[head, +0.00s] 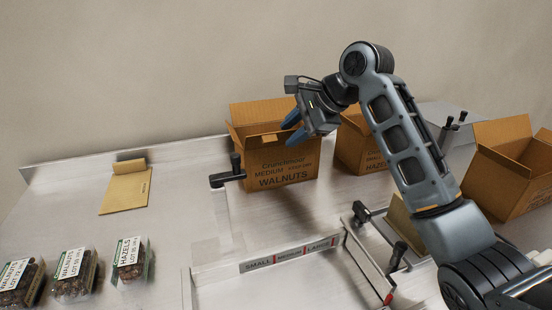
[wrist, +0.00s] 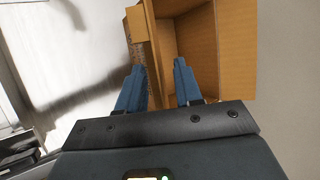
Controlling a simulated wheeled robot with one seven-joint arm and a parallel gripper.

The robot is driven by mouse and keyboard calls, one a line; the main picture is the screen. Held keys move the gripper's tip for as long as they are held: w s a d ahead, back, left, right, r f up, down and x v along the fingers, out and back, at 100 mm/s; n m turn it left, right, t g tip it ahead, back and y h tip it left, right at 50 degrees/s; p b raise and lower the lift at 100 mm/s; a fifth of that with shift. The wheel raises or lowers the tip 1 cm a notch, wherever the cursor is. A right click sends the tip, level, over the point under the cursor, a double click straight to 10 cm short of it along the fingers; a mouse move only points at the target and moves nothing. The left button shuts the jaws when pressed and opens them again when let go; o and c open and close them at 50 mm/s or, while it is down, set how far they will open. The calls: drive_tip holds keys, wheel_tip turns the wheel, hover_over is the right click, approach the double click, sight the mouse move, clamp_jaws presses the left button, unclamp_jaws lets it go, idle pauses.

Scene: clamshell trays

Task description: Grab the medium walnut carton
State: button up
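The medium walnut carton (head: 277,168) is an open brown cardboard box printed "MEDIUM WALNUTS". It stands upright on the metal table against the back wall, flaps up. My gripper (head: 293,128) is over its front upper part, with two blue fingers apart and nothing held. In the wrist view the carton (wrist: 187,40) shows its empty inside. My gripper (wrist: 158,72) has one finger on the outer side of a carton wall and the other over the opening. Whether the fingers touch the wall cannot be told.
A medium hazelnut carton (head: 357,150) stands just right, partly behind my arm. Another open carton (head: 508,170) is at far right. Black clamp handles (head: 228,178) stand near the walnut carton. A size-marked ledge (head: 290,255) is in front.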

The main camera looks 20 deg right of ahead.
sight(278, 145)
drive_tip(key=shift+x, duration=1.75)
drive_tip(key=shift+f, duration=0.1)
clamp_jaws()
